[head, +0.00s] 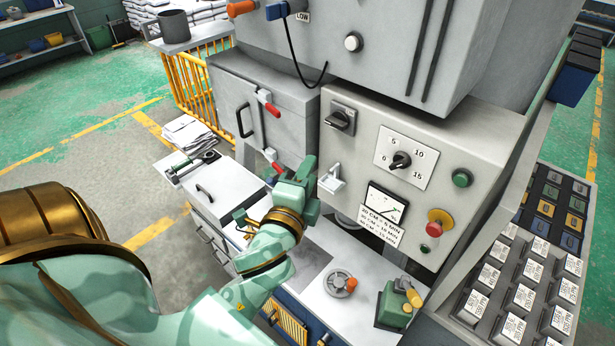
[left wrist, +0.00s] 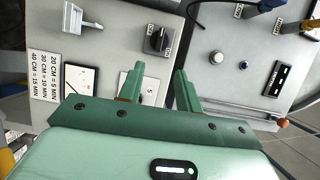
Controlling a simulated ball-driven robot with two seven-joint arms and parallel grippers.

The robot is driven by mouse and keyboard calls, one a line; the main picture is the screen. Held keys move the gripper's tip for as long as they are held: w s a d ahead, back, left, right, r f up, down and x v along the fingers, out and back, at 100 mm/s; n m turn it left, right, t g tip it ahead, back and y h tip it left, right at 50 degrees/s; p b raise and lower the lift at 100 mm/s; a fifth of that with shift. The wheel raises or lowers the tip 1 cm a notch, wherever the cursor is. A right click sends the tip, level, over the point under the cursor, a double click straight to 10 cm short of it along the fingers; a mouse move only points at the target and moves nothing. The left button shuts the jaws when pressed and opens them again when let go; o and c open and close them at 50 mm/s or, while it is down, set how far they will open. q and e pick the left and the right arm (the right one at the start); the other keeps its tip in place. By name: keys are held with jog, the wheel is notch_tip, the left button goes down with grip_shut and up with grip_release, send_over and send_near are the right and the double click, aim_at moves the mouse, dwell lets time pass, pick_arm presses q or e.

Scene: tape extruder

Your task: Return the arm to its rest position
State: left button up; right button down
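My left arm (head: 255,260), pale green with bronze bands, comes in from the lower left of the head view and stretches forward to the machine. My left gripper (head: 312,175) is in front of the grey control panel (head: 455,135), close to a small white bracket (head: 332,179). In the left wrist view the left gripper (left wrist: 160,72) has its two green fingers apart, with nothing between them. Behind them is the panel with a black rotary knob (left wrist: 157,40). My right gripper is in neither view.
Below the gripper is a white work surface with a round handwheel (head: 339,284) and a green device (head: 394,306). A red stop button (head: 438,223) is on the panel. A grey box with a red-handled lever (head: 269,103) stands left. Open floor (head: 80,130) lies farther left.

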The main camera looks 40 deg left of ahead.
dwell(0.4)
pick_arm(q)
jog(key=s+d+f+n+g+h+b, duration=0.2)
jog(key=d+f, duration=0.1)
jog(key=f, duration=1)
jog(key=s+d+f+n+g+h+b, duration=0.2)
jog(key=f+g, duration=0.1)
jog(key=f, duration=1.1)
jog(key=s+d+f+n+g+h+b, duration=0.1)
jog(key=d+f+n+g+h+b, duration=0.15)
jog(key=f, duration=1.05)
jog(key=s+a+f+n+g+b, duration=0.2)
jog(key=s+f+g+b, duration=0.2)
jog(key=s+f+b, duration=0.6)
jog(key=s+a+f+n+g+b, duration=0.2)
jog(key=s+f+g+b, duration=0.3)
jog(key=s+f, duration=1.6)
notch_tip(320, 180, down, 11)
jog(key=y+b, duration=0.1)
jog(key=b, duration=0.4)
jog(key=shift+s+a, duration=0.25)
jog(key=shift+a, duration=0.05)
jog(key=shift+r, duration=0.1)
